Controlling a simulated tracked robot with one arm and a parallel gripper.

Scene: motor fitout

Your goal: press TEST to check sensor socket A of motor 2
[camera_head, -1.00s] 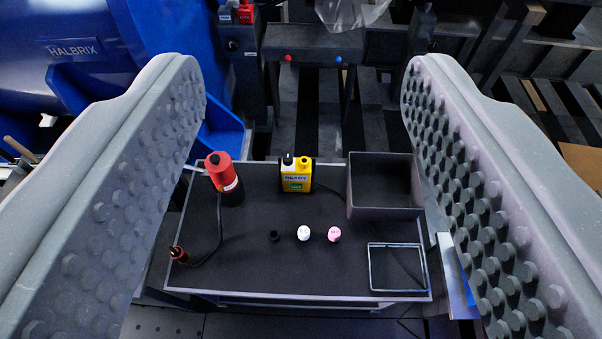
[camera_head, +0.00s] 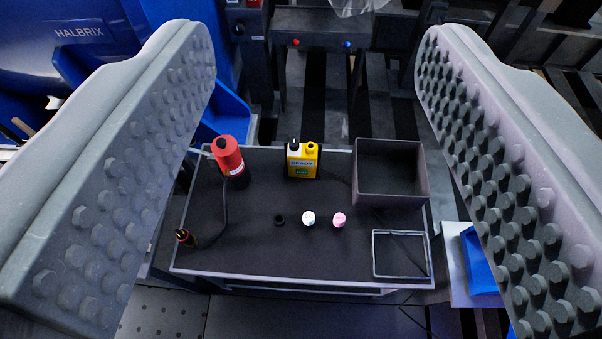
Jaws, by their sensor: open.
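My gripper (camera_head: 315,130) is open and empty, its two studded grey fingers wide apart at the left and right of the view. Between and beyond them is a dark-topped cart. A yellow tester (camera_head: 303,160) with a small screen, a green patch and a black and a yellow top part stands at the cart's back middle; its screen text is too small to read surely. A blue motor (camera_head: 80,32) marked HALBRIX is at the upper left, partly hidden by the left finger. I cannot make out sensor socket A or which motor this is.
On the cart (camera_head: 260,250) are a red and black canister (camera_head: 229,158) with a cabled probe (camera_head: 184,237), a black cap (camera_head: 279,220), a white cap (camera_head: 308,218), a pink cap (camera_head: 339,220), a dark open bin (camera_head: 390,198) and a framed rectangle (camera_head: 401,274). A post with red and blue buttons (camera_head: 321,43) stands behind.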

